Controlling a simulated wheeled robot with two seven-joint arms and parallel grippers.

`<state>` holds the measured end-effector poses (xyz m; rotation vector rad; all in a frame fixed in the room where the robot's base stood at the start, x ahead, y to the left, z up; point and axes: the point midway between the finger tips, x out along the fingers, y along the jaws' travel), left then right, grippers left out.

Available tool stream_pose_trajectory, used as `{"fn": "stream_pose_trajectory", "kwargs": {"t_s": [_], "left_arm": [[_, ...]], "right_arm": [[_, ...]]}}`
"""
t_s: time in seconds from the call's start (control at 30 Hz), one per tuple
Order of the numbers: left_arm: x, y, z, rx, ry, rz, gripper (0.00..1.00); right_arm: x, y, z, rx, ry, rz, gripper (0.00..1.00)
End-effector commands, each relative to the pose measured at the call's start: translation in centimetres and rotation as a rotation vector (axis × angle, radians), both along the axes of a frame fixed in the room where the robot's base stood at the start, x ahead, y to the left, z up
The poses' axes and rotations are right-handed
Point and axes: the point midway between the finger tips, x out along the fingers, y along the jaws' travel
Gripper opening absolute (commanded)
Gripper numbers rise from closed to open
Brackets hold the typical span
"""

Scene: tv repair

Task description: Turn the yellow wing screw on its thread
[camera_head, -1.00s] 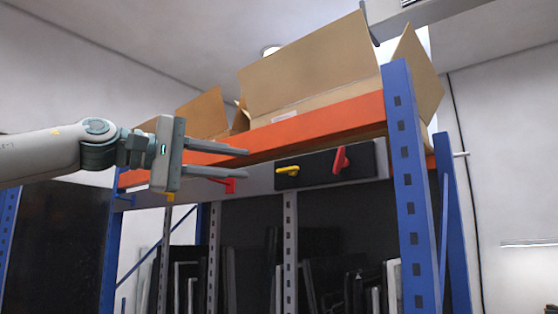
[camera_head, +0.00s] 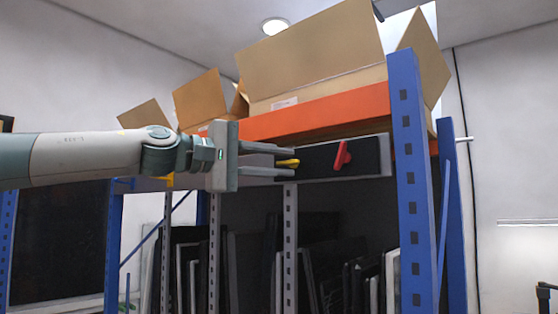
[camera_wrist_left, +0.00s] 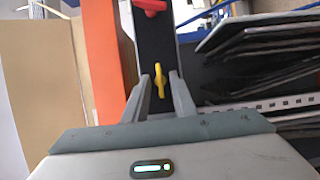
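The yellow wing screw (camera_head: 288,163) sits on a black panel (camera_head: 318,160) under the orange shelf beam. My left gripper (camera_head: 292,161) reaches in from the left with its fingers spread, one above and one below the screw's level. In the left wrist view the yellow wing screw (camera_wrist_left: 159,80) stands between the tips of the open fingers (camera_wrist_left: 160,88), with gaps on both sides. A red wing screw (camera_head: 343,155) is on the same panel further right, and it also shows in the left wrist view (camera_wrist_left: 150,6). My right gripper is not in view.
An orange beam (camera_head: 315,114) runs just above the panel, with open cardboard boxes (camera_head: 315,55) on it. A blue upright (camera_head: 410,180) stands to the right. Dark flat panels (camera_head: 320,270) stand on the shelf below.

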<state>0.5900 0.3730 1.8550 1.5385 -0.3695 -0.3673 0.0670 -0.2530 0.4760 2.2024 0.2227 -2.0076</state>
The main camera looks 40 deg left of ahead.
Motion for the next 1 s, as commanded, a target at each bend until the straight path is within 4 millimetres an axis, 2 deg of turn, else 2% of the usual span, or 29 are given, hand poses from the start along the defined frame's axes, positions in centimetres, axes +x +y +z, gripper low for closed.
{"fn": "stream_pose_trajectory", "kwargs": {"t_s": [0.07, 0.17, 0.2, 0.47, 0.63, 1.0], "left_arm": [[0.0, 0.0, 0.0, 0.000, 0.000, 0.000, 0.24], [0.0, 0.0, 0.0, 0.000, 0.000, 0.000, 0.03], [0.0, 0.0, 0.0, 0.000, 0.001, 0.000, 0.00], [0.0, 0.0, -0.1, -0.008, 0.000, 0.000, 0.00], [0.0, 0.0, -0.3, -0.042, 0.003, -0.001, 0.00], [0.0, 0.0, -1.0, -0.260, 0.021, -0.001, 0.00]], "right_arm": [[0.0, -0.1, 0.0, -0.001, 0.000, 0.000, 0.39], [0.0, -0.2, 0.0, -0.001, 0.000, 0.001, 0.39], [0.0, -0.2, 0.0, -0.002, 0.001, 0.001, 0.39], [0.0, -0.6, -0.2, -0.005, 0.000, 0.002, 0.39], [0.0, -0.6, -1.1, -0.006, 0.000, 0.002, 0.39], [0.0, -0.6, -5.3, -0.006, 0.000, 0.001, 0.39]]}}
